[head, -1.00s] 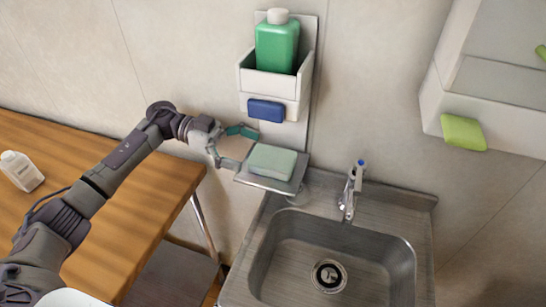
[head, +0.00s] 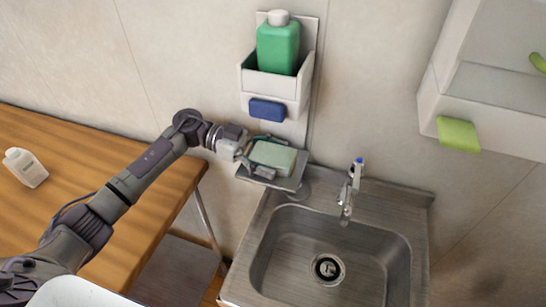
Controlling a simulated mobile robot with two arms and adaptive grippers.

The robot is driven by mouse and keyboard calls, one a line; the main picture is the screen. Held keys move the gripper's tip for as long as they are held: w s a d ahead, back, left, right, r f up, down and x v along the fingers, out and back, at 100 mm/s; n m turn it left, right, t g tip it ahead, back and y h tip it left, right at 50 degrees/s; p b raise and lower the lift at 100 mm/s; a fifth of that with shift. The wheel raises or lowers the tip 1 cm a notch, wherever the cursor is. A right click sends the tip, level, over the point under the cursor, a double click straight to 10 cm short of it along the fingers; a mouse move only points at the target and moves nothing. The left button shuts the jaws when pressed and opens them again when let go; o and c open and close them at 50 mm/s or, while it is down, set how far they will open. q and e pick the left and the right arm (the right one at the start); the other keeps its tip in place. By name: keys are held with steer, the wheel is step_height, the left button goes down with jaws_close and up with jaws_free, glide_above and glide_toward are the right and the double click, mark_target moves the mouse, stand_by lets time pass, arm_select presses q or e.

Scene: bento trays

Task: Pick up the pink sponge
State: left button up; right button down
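No pink sponge shows in the head view. A pale green, block-shaped sponge (head: 274,156) lies on a small metal shelf (head: 287,183) at the wall, left of the tap. My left gripper (head: 263,155) has reached it from the left. One finger lies along the sponge's far side and the other along its near side, spread about as wide as the sponge. I cannot tell whether the fingers touch it. The sponge's left end is partly hidden by the gripper. My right gripper is out of view.
Above the shelf, a wall holder (head: 247,80) carries a green bottle (head: 278,48) and a blue sponge (head: 267,110). A metal sink (head: 400,245) with a tap (head: 350,190) lies to the right. A yellow-green sponge (head: 458,134) hangs farther right. A white bottle (head: 26,168) is on the wooden table (head: 60,130).

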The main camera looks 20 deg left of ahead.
mark_target(272, 155)
arm_select(q)
steer(key=shift+c, duration=0.4)
steer(key=shift+r, duration=0.15)
steer(key=shift+s+r, duration=0.2)
step_height(272, 155, up, 7)
steer(key=shift+f+b, duration=0.15)
steer(key=shift+b, duration=0.45)
steer(key=s+b, duration=0.3)
steer(key=s, duration=1.5)
steer(key=shift+s+a+f, duration=0.15)
steer(key=shift+a+f, duration=0.15)
steer(key=shift+a, duration=0.1)
steer(key=shift+s+r, duration=0.1)
steer(key=shift+s, duration=0.55)
steer(key=shift+s, duration=0.1)
